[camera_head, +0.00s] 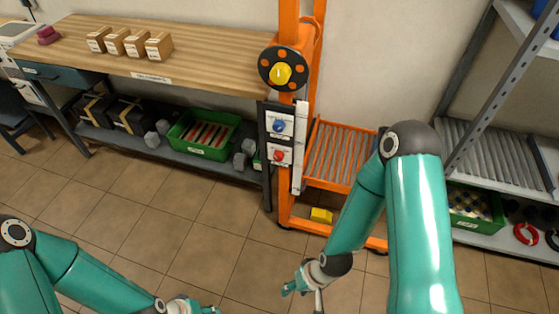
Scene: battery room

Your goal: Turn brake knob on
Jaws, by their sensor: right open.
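A white panel on the orange frame's post carries a blue knob (278,126) above a red knob (279,156). The labels beside them are too small to read, so I cannot tell which is the brake knob. My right gripper (303,298) is open and empty, low in front of the frame and well apart from the knobs. My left gripper (205,309) is at the bottom edge, partly cut off; its jaws do not show clearly.
The orange frame (288,205) holds a roller shelf (340,152), with a yellow block (321,215) at its foot. A wooden workbench (215,55) stands left, with a green crate (206,151) on its lower shelf. Metal shelving (485,110) stands right. Floor between is clear.

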